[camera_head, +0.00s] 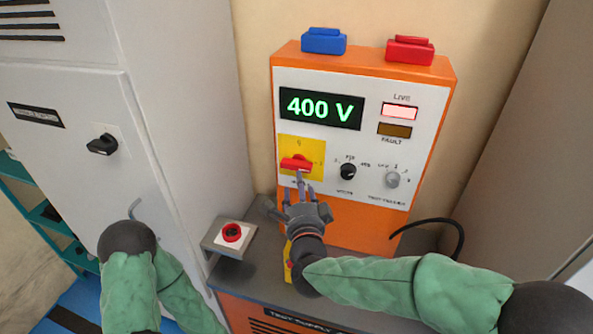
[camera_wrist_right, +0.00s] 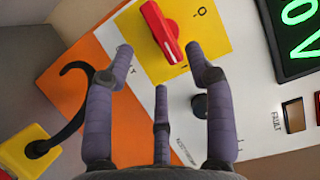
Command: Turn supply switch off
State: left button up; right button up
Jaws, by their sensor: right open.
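The orange supply unit (camera_head: 352,224) has a white front panel. Its red switch knob (camera_head: 297,163) sits on a yellow plate (camera_head: 316,146) at the panel's left, lying nearly level in the head view. The display (camera_head: 321,108) reads 400 V, and the LIVE lamp (camera_head: 399,111) is lit. My right gripper (camera_head: 305,186) is just in front of and below the knob. In the wrist view, the knob (camera_wrist_right: 160,32) shows between and beyond the spread fingertips (camera_wrist_right: 161,52), with no visible grip. My left arm shows at lower left, its gripper out of view.
A black knob (camera_head: 348,171) and grey knob (camera_head: 392,180) sit right of the switch. A red button box (camera_head: 231,233) stands on the bench at left. A yellow object (camera_wrist_right: 25,148) lies below the panel. A grey cabinet (camera_head: 75,110) stands left; a black cable (camera_head: 440,221) curves at right.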

aim_at(297, 164)
jog(key=w, duration=0.7)
jog(key=shift+w+a+b, duration=0.25)
jog(key=shift+w+b, duration=0.05)
jog(key=shift+b, duration=0.1)
jog(key=c, duration=1.1)
